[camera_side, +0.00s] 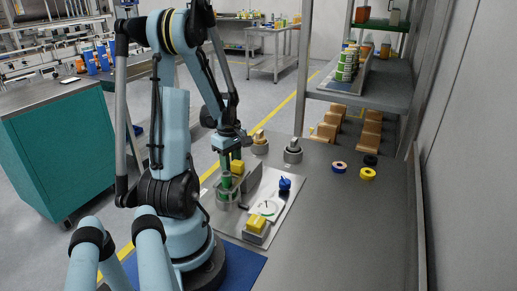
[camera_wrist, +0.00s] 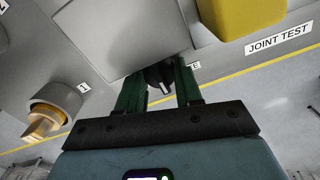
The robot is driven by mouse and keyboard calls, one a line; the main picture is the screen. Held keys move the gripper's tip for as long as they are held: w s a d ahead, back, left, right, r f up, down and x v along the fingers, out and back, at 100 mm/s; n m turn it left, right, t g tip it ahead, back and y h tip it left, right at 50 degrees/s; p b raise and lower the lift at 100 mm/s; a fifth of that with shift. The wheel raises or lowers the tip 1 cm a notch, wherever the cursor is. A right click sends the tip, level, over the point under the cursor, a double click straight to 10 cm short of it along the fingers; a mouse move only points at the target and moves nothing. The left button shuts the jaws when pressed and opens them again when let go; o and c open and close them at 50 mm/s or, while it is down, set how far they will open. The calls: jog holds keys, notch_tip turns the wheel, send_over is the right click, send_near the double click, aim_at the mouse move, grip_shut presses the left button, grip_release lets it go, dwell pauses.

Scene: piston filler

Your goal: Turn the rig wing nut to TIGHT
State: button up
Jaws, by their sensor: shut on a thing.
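A dark piece with a white mark (camera_wrist: 160,78), which looks like the rig wing nut, sits between the tips of my gripper's green fingers (camera_wrist: 158,72) in the wrist view. The fingers are closed on its two sides. The grey body above hides part of it, and its label is mostly covered, so the TIGHT mark cannot be read. The wing nut cannot be made out there.
A yellow block (camera_wrist: 250,15) stands beside a JOINT TEST label in the wrist view. A knob with an orange handle (camera_wrist: 45,120) is at left. A blue part (camera_side: 285,184), a pale dial (camera_side: 266,208) and another yellow block (camera_side: 256,222) are nearby.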

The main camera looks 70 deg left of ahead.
dwell(0.3)
jog(key=o, duration=1)
jog(key=shift+o, duration=0.2)
notch_tip(320, 180, up, 12)
